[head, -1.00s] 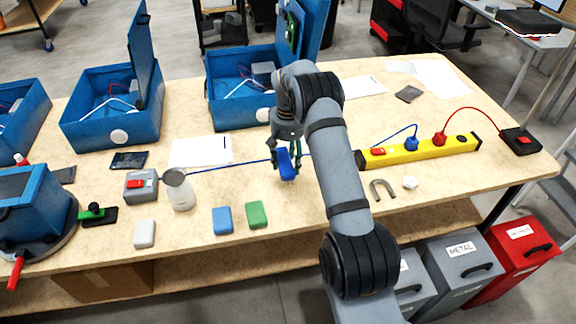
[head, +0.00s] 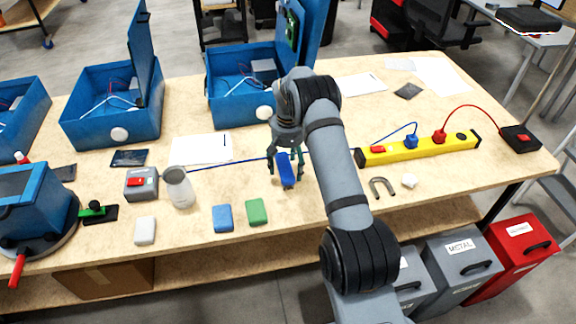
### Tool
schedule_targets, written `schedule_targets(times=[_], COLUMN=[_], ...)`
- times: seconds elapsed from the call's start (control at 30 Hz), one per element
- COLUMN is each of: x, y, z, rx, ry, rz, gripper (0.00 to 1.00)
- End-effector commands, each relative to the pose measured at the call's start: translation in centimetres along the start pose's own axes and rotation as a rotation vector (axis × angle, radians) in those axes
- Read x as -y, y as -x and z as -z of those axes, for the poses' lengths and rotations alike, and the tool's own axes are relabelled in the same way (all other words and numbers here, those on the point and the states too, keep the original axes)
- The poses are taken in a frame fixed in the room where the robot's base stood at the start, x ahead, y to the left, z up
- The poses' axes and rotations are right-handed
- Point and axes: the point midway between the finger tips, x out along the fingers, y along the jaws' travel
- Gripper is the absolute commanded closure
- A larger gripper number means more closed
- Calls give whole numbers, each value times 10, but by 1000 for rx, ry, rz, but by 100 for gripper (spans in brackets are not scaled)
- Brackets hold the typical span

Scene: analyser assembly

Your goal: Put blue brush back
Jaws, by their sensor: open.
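A blue, elongated object that looks like the blue brush (head: 287,172) is on or just above the table, near its middle. My gripper (head: 287,176) is over it, pointing down. Its fingers are open, one on each side of the blue object. The upper end of the object is partly hidden by the gripper. I cannot tell whether it rests on the table or touches a finger.
A blue block (head: 222,219), a green block (head: 257,211) and a white block (head: 145,230) lie at the front edge. A jar (head: 179,190) and grey switch box (head: 141,184) stand left. A yellow power strip (head: 420,149) and magnet (head: 382,187) lie right.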

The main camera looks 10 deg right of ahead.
Motion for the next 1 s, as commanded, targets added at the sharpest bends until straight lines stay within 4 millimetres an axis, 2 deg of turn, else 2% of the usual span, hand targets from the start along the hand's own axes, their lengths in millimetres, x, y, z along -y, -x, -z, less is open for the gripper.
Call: schedule_targets(times=[0.23, 0.37, 0.8, 1.0], x=[0, 0, 0, 0], y=[2, 11, 100, 120], z=[0, 1, 1, 0], rx=[0, -3, -4, -1], ry=[0, 0, -1, 0], rz=[0, 0, 0, 0], gripper=[31, 31, 31, 31])
